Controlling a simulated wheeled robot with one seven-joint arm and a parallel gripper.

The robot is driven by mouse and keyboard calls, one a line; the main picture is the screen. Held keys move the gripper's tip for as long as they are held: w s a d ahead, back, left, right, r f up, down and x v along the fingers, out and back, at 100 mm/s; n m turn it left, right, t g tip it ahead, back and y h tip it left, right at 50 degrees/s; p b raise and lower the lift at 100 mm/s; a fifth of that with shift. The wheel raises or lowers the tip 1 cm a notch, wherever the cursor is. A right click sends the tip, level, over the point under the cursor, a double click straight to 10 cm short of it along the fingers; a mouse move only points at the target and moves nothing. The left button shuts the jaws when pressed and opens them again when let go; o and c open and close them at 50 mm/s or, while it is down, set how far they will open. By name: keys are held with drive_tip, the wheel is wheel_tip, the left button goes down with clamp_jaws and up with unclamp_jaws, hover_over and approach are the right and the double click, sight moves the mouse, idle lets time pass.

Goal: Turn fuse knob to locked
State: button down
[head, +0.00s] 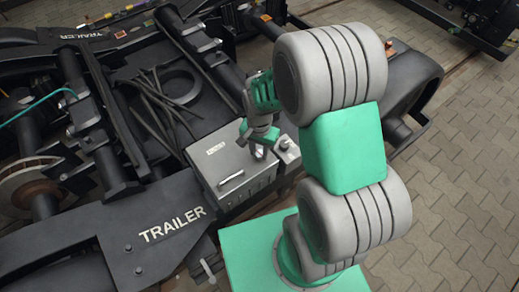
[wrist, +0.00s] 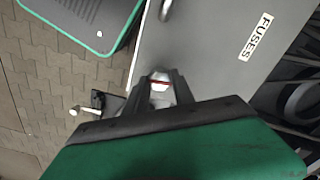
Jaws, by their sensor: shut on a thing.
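The fuse box is a grey box (head: 222,170) with a flat lid, set in the bogie frame; its lid fills the upper middle of the wrist view (wrist: 205,45). A FUSES label (wrist: 256,37) and a bar handle (head: 231,180) are on the lid. The fuse knob (wrist: 160,83) is a small light grey knob with a red mark, near the lid's edge. My gripper (wrist: 161,92) is shut on the knob, one finger on each side. In the head view my gripper (head: 261,149) reaches down to the box's right corner and mostly hides the knob.
A bracket with a pale rod (wrist: 90,108) stands just beside the box. The black TRAILER bogie frame (head: 150,235) surrounds the box. Loose dark bars (head: 165,100) lie behind it. Paved floor (head: 460,200) is open at the right.

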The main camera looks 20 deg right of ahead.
sight(259, 153)
drive_tip(key=shift+m, duration=0.8)
drive_tip(key=c, duration=1.1)
unclamp_jaws()
drive_tip(key=shift+o, duration=0.2)
drive_tip(key=shift+r, duration=0.1)
wheel_tip(259, 153, up, 8)
drive_tip(key=shift+f, duration=0.2)
